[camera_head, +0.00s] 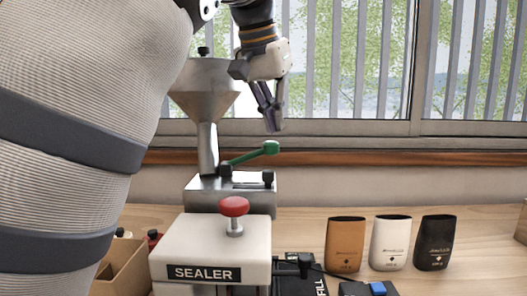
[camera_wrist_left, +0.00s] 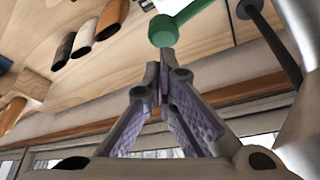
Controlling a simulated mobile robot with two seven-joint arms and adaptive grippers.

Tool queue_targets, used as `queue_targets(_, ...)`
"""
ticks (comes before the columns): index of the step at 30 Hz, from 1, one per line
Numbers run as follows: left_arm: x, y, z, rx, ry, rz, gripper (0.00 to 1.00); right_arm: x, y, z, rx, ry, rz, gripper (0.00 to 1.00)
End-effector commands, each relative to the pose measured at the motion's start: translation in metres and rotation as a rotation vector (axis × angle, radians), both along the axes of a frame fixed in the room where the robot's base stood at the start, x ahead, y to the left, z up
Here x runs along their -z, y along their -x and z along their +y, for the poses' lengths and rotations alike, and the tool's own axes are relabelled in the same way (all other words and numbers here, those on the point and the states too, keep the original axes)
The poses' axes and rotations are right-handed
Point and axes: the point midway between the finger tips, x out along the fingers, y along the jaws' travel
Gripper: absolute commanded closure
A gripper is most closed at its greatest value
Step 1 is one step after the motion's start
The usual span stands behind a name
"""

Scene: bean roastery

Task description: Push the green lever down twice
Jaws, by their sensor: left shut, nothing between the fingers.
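The green lever (camera_head: 252,153) rises to the right from the metal filler block (camera_head: 229,196), with its round knob at the upper end. My left gripper (camera_head: 272,127) is shut and empty, pointing down just above the knob. In the left wrist view the shut fingertips (camera_wrist_left: 166,54) appear right by the green knob (camera_wrist_left: 163,31). I cannot tell whether they touch it. My right gripper is in neither view.
A sealer (camera_head: 210,248) with a red knob (camera_head: 233,207) stands in front of the filler. A steel hopper (camera_head: 203,88) rises behind. Orange (camera_head: 346,244), white (camera_head: 390,243) and black (camera_head: 434,243) pouches stand at right. A cardboard box (camera_head: 124,267) is at left.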

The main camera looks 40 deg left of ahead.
Motion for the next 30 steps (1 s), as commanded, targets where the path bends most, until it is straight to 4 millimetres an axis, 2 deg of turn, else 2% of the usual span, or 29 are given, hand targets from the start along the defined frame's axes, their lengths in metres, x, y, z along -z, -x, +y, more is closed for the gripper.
queue_targets(10,0.001,-0.002,0.000,-0.001,0.000,0.000,1.00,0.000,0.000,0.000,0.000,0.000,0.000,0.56)
queue_targets(30,0.021,-0.002,0.000,-0.001,0.002,0.001,1.00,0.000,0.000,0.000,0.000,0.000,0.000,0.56)
